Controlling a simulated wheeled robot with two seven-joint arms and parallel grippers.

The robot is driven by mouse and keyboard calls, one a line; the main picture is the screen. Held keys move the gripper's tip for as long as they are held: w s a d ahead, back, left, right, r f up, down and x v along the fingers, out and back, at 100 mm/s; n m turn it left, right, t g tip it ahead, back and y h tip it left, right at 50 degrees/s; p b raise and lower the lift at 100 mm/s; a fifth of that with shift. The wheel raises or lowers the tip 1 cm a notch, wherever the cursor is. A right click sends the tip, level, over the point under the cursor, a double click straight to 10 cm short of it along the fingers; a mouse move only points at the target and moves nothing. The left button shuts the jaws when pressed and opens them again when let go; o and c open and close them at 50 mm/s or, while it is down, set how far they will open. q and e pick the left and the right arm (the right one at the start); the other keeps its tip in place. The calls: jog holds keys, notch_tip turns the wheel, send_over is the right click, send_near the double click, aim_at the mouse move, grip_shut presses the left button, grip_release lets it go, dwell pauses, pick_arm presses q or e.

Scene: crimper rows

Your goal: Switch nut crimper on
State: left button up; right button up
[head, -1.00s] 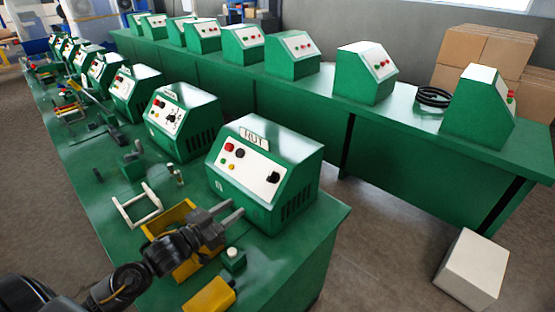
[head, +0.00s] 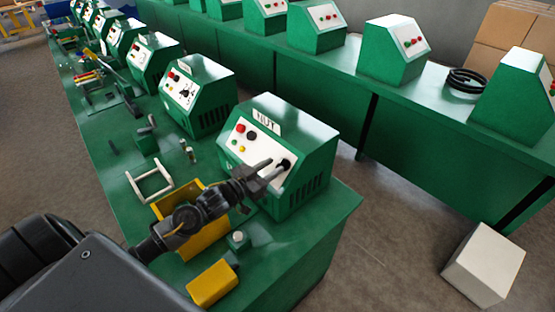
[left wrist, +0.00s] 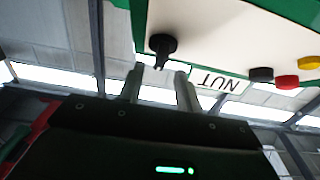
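The nut crimper (head: 313,158) is a green box with a sloped white panel and a "NUT" label (head: 267,121). It stands at the near end of the front bench. Its panel has a black rotary knob (head: 284,163) at right and red, black, yellow and green buttons at left. My left gripper (head: 272,172) is in front of the panel, fingertips close to the knob. In the left wrist view, which is upside down, my two fingers (left wrist: 160,80) are apart and empty, with the knob (left wrist: 163,44) just beyond their tips. Contact cannot be told. My right gripper is not in view.
More green crimpers stand in rows behind. A white box (head: 484,265) sits on the floor at right.

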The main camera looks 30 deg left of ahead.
pick_arm(q)
jog(key=shift+p+x, duration=0.3)
jog(key=shift+x, duration=1.15)
grip_shut()
